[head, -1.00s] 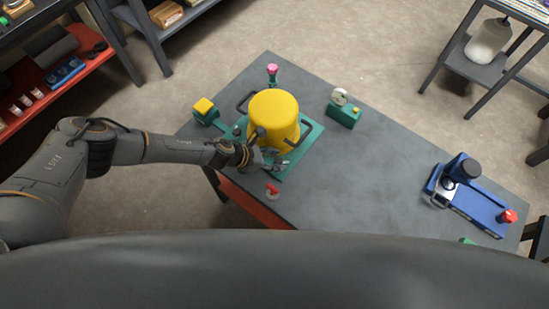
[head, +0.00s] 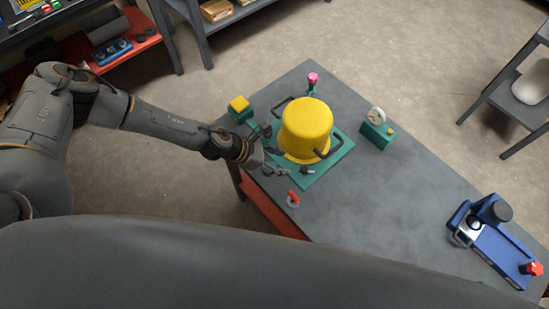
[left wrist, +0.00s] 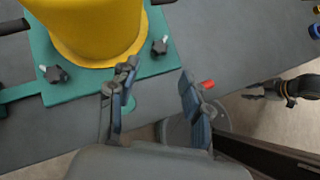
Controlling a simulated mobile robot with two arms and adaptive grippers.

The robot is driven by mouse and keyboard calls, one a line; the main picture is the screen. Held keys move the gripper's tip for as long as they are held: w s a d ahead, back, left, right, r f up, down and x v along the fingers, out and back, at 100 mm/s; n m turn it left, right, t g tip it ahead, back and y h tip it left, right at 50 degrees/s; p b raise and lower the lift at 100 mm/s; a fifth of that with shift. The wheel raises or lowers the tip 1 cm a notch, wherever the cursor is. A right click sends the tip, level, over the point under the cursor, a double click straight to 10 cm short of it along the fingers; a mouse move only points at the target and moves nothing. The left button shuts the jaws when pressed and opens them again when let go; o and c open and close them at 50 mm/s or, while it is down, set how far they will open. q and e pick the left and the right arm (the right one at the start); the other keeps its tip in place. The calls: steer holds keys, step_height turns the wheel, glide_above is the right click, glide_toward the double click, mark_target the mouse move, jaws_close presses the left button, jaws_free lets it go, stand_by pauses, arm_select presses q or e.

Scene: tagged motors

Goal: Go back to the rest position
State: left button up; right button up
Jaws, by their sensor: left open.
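My left gripper (head: 273,153) is open and empty in the head view, at the near left side of a yellow pot-like housing (head: 305,128). The housing stands upright with dark handles on a teal base plate (head: 332,172). In the left wrist view the open fingers (left wrist: 158,86) are apart with nothing between them, just off the near edge of the teal plate (left wrist: 157,62); the yellow housing (left wrist: 90,28) is beyond them. At the right of that view a dark jointed shape (left wrist: 290,90) looks like my right gripper, too small to read; the head view does not show it.
The table's middle right is clear. Shelves stand behind.

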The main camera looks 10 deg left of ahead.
arm_select(q)
steer(key=shift+v, duration=0.95)
